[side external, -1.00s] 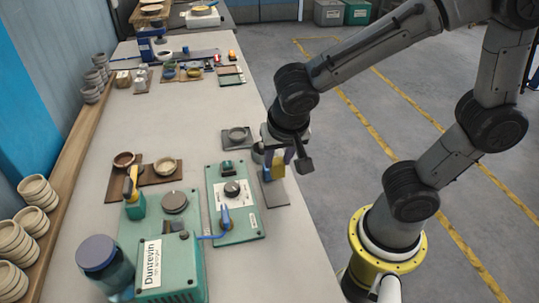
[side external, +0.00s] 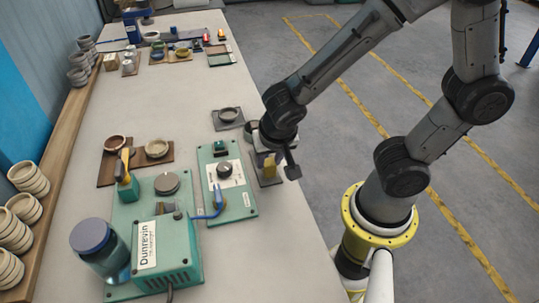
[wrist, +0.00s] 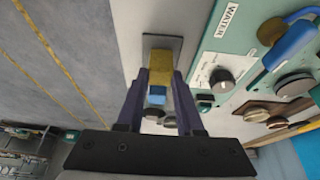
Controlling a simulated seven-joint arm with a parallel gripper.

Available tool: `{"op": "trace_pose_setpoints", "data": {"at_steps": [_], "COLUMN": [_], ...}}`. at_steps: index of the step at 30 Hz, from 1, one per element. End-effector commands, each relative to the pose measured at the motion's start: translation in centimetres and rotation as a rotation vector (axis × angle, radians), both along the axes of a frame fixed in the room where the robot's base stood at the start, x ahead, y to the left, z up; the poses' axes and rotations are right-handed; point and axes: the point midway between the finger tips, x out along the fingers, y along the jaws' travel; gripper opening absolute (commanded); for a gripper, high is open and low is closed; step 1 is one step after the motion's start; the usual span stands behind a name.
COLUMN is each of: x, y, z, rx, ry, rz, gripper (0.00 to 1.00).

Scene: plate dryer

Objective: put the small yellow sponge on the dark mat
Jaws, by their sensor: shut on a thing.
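The small yellow sponge (side external: 269,167) is upright between the fingers of my gripper (side external: 268,155), which is shut on it. It also shows in the wrist view (wrist: 159,64), between the two dark fingers (wrist: 160,80). The dark mat (wrist: 176,43) lies flat beyond the sponge's far end in the wrist view. In the side view the mat (side external: 265,184) is under the sponge and partly hidden by it and my gripper. The sponge's lower end is at or just above the mat; I cannot tell whether they touch.
A green panel (side external: 240,205) with a dark knob and blue lever stands close left of the mat. A dark coaster with a grey dish (side external: 229,114) lies behind. A green machine (side external: 178,250) and a blue-lidded jar (side external: 90,236) stand nearer. The table's right edge is close.

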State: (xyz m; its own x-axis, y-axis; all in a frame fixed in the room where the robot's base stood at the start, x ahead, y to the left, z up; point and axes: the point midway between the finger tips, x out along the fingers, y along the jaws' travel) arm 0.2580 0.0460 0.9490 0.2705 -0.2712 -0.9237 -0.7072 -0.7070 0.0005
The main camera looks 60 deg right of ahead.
Motion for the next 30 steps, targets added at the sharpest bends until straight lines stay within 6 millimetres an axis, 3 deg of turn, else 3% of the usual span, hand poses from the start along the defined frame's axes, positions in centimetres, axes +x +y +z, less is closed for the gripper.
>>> {"op": "trace_pose_setpoints", "data": {"at_steps": [26, 27, 30], "x": [0.01, 0.03, 0.02], "y": [0.0, 0.0, 0.0], "z": [-0.96, -0.97, -0.95], "rx": [0.0, -0.001, -0.001], "ry": [0.0, -0.001, -0.001], "rz": [0.0, 0.0, 0.0], "gripper": [0.0, 0.39, 0.57]}}
